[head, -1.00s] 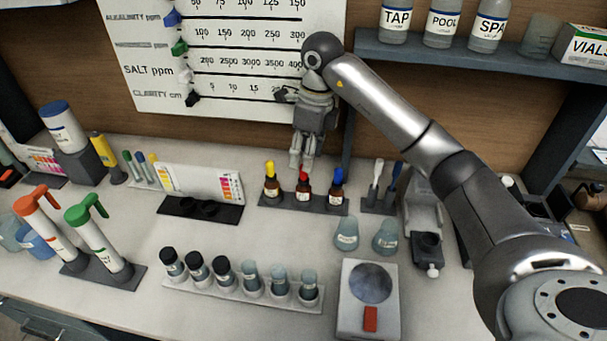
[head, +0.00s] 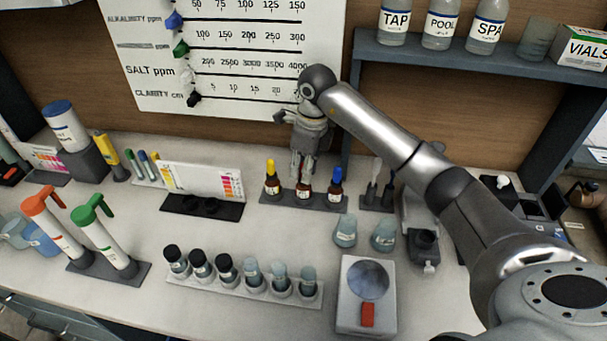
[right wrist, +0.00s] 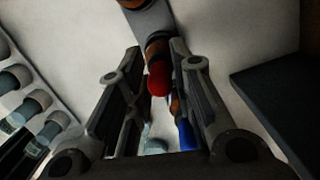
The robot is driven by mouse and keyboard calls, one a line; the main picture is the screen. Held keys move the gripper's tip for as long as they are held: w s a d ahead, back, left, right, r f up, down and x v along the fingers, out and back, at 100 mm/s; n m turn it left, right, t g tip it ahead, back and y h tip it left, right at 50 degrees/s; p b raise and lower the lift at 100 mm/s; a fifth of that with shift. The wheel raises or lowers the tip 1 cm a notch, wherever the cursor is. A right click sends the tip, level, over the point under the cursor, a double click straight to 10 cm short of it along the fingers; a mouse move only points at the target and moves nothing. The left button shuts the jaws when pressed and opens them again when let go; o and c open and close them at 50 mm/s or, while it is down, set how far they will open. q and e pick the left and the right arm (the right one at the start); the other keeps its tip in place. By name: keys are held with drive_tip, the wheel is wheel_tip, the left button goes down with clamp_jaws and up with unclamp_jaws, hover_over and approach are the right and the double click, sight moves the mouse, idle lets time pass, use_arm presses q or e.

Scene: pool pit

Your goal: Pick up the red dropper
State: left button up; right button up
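The red dropper is a small brown bottle (head: 305,190) with a red bulb. It stands in the middle of a dark rack (head: 329,202), between a yellow-topped dropper (head: 271,180) and a blue-topped dropper (head: 336,184). My right gripper (head: 302,174) points down right at the red dropper and hides its bulb in the head view. In the right wrist view the red bulb (right wrist: 159,78) shows between the two spread fingers of the gripper (right wrist: 158,54), with gaps at its sides. The blue bulb (right wrist: 187,134) shows close to one finger. My left gripper is not in view.
Pipettes stand in a holder (head: 376,201) right of the rack. Two small beakers (head: 345,231) and a row of vials (head: 243,279) stand in front. A white chart board (head: 235,60) is behind the gripper, and a shelf (head: 450,66) is at upper right.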

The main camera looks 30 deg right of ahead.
drive_tip(key=shift+c, duration=0.7)
drive_tip(key=shift+s+r+b, duration=0.15)
drive_tip(key=shift+r+b, duration=0.1)
drive_tip(key=shift+b, duration=0.3)
wheel_tip(320, 180, up, 6)
drive_tip(key=shift+s+a+r+b, duration=0.15)
drive_tip(key=shift+r+b, duration=0.1)
drive_tip(key=shift+b, duration=0.85)
drive_tip(key=s+a+b, duration=0.1)
drive_tip(key=s+a, duration=0.3)
drive_tip(key=s, duration=0.1)
drive_tip(key=s+a+b, duration=0.1)
drive_tip(key=s+a, duration=0.2)
drive_tip(key=s, duration=0.2)
drive_tip(key=s+a+b, duration=0.1)
drive_tip(key=s+a, duration=0.3)
drive_tip(key=s, duration=0.1)
drive_tip(key=shift+s+a, duration=0.2)
drive_tip(key=shift+a, duration=0.15)
